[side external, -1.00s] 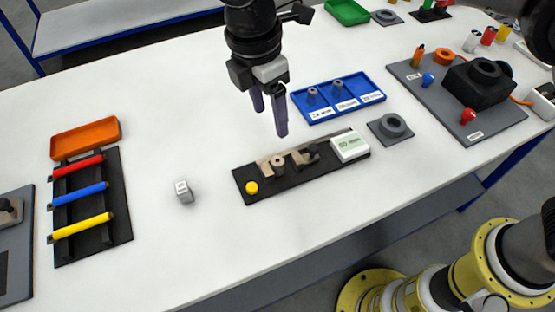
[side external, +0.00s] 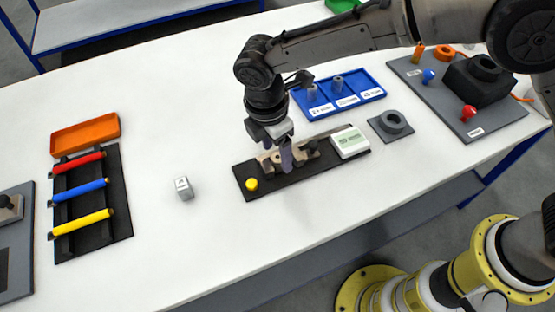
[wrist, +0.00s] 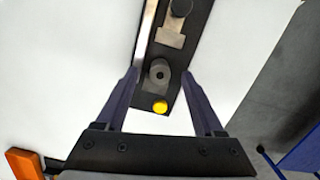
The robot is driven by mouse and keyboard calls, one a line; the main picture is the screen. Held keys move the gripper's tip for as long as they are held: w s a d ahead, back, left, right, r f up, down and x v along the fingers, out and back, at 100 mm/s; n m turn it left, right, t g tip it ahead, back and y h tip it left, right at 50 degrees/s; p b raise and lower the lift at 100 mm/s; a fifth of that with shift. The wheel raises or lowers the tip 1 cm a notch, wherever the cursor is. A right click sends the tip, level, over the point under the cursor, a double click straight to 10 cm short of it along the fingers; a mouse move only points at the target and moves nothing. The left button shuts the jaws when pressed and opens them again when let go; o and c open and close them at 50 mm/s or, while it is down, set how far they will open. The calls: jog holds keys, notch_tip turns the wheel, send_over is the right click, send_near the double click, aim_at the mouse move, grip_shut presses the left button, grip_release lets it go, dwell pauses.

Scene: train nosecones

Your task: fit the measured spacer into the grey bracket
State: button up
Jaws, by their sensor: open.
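A grey spacer with a centre hole (wrist: 159,71) sits in the black measuring fixture (side external: 262,190), beside its beige jaw. My gripper (side external: 283,163) is low over the fixture. In the wrist view, its open fingers (wrist: 159,77) stand on either side of the spacer; I cannot tell whether they touch it. My gripper mostly hides the spacer in the side view. A grey square piece with a raised ring (side external: 390,124) stands right of the fixture; I cannot tell whether it is the grey bracket.
The fixture has a yellow button (side external: 252,184) and a white display (side external: 350,142). A small grey block (side external: 184,188) stands alone at left. A rack with coloured bars (side external: 82,191) and an orange tray (side external: 85,133) are farther left. A grey board (side external: 500,118) is at right.

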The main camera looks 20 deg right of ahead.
jog(key=shift+f, duration=0.5)
grip_shut()
jog(key=shift+r, duration=0.15)
